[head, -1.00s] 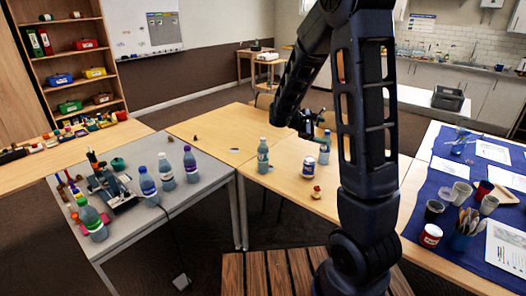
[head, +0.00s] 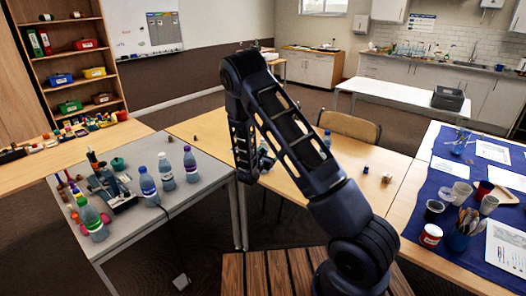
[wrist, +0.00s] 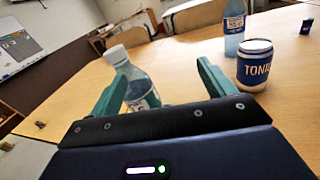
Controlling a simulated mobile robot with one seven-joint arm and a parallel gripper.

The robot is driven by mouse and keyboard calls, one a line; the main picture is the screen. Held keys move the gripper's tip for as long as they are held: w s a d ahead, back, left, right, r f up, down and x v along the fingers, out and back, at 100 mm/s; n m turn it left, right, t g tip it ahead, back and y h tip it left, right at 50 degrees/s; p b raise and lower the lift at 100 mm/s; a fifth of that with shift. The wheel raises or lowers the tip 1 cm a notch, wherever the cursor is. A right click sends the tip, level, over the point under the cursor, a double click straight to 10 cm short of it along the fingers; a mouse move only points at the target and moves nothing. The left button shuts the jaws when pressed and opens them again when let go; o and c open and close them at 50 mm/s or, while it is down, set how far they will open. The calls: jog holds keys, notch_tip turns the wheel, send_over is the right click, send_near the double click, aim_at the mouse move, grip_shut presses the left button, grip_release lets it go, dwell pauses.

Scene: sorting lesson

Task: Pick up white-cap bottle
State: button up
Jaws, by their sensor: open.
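A clear bottle with a white cap (wrist: 140,84) stands on the wooden table in the wrist view, tilted in that picture. It lies just ahead of my gripper (wrist: 162,72), which is open and empty. The bottle is nearer the left finger, which covers part of its left side; its lower end is hidden by the gripper body.
A blue-and-white jar marked TONIC (wrist: 254,66) stands right of the right finger, with another bottle (wrist: 234,28) behind it. Several bottles, including a purple-capped one (head: 190,165), stand on the grey table (head: 185,205). A blue-covered table (head: 430,215) is at right.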

jog(key=a+f+n+t+y, duration=0.2)
jog(key=a+f+n+y, duration=0.15)
jog(key=a+f, duration=0.2)
jog(key=shift+h, duration=0.35)
jog(key=x, duration=1.1)
jog(key=shift+w+d+f, duration=0.2)
jog(key=shift+d, duration=0.15)
jog(key=c, duration=1.1)
